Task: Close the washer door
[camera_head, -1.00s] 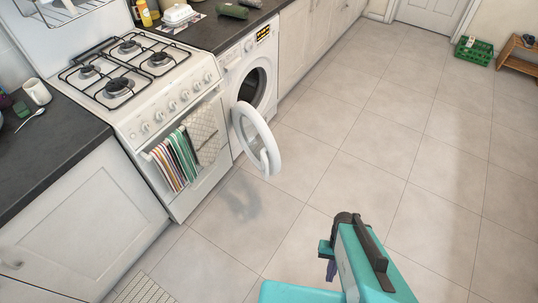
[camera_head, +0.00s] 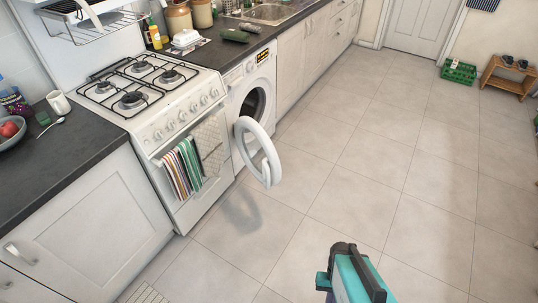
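The white washer (camera_head: 250,78) stands under the counter, just right of the stove. Its round white door (camera_head: 243,137) is wide open and juts out over the floor. The dark drum opening (camera_head: 254,105) shows behind it. My teal and black arm shows at the bottom of the view, in front of and to the right of the door, with clear floor between them. My gripper cannot be made out in this view.
The white stove (camera_head: 165,115) with towels (camera_head: 183,167) on its front is left of the washer. Cabinets (camera_head: 295,55) run along the right of it. The tiled floor (camera_head: 380,160) is wide and clear. A green crate (camera_head: 459,72) and a wooden rack (camera_head: 508,76) stand far right.

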